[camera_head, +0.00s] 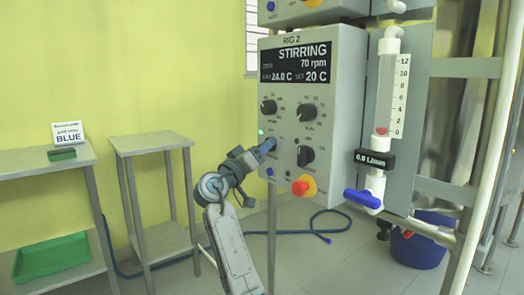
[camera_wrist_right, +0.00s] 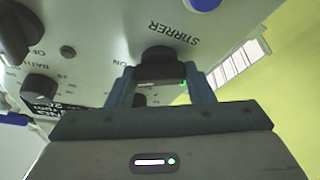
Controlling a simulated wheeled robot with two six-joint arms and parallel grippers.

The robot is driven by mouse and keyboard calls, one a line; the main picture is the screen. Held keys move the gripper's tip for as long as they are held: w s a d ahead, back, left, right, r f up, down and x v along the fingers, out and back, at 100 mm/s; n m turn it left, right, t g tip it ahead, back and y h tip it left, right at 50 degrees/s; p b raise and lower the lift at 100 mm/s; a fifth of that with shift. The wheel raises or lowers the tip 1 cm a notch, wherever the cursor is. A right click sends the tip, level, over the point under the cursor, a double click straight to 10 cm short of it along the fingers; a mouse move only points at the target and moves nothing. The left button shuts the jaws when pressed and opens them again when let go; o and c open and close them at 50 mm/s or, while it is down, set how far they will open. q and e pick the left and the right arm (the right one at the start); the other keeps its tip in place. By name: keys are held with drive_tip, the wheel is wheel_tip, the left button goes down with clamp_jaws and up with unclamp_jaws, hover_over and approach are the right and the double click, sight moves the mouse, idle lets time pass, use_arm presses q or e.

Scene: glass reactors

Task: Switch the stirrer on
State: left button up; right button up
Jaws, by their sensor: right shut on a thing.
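The grey control box of RIG 2 (camera_head: 335,90) has a black display (camera_head: 297,63) reading "STIRRING 70 rpm". In the right wrist view a dark knob (camera_wrist_right: 160,58) sits beside the upside-down word STIRRER. My right gripper (camera_head: 268,146) reaches the lower left of the panel. In the right wrist view its two fingers (camera_wrist_right: 163,88) are on either side of the knob, shut on it. The gripper hides this knob in the head view. A small green light (camera_head: 261,132) shows just above the gripper. My left gripper is not in view.
Other black knobs (camera_head: 306,112) and a red button on yellow (camera_head: 303,186) are close to the gripper. A glass tube with a blue valve handle (camera_head: 362,198) stands right of the box. Two grey tables (camera_head: 150,143) stand left. A blue hose lies on the floor.

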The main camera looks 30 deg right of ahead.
drive_tip(key=o, duration=1)
drive_tip(key=shift+c, duration=0.2)
drive_tip(key=p+v, duration=0.1)
drive_tip(key=v, duration=0.9)
drive_tip(key=shift+a, duration=0.4)
drive_tip(key=shift+s+f, duration=0.1)
